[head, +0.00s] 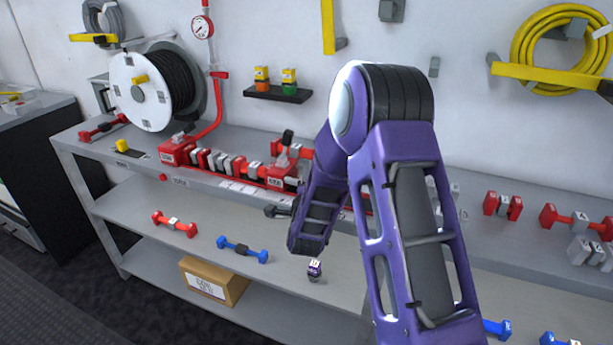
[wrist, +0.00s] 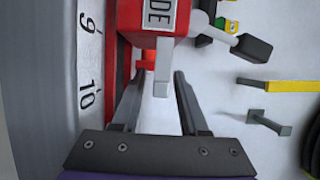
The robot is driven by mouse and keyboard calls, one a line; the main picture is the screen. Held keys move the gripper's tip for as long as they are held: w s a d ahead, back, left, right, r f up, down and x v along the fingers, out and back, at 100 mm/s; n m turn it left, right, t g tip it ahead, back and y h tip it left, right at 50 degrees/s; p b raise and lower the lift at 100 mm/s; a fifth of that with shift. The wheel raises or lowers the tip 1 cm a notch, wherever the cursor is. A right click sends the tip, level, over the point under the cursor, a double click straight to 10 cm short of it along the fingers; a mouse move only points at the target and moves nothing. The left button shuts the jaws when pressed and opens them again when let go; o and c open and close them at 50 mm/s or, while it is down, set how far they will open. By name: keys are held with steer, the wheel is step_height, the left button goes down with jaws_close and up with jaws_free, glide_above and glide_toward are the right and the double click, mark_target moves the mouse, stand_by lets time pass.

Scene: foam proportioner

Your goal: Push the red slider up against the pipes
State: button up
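The red slider (head: 281,177), a block with a label and a dark-handled lever, sits on the bench rail right of the row of grey and red pipes (head: 217,161). I cannot tell how wide the gap between them is. In the wrist view the slider (wrist: 150,14) fills the top, its label partly cut off. My gripper (wrist: 162,74) is open behind the slider's right-hand side. A pale grey tab (wrist: 162,80) below the slider appears between the fingertips; contact cannot be told. In the head view my own arm hides the gripper.
A red end block (head: 178,152) stands left of the pipes. A white scale strip (head: 243,189) runs along the bench front, its numbers showing at left in the wrist view. A hose reel (head: 145,90) stands at the left. Small bottles sit on a wall shelf (head: 277,94).

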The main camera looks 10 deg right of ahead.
steer(key=shift+s, duration=0.15)
steer(key=s+a+p, duration=0.2)
steer(key=s+p, duration=0.2)
steer(key=s, duration=1.3)
steer(key=shift+a, duration=0.2)
steer(key=shift+w, duration=0.1)
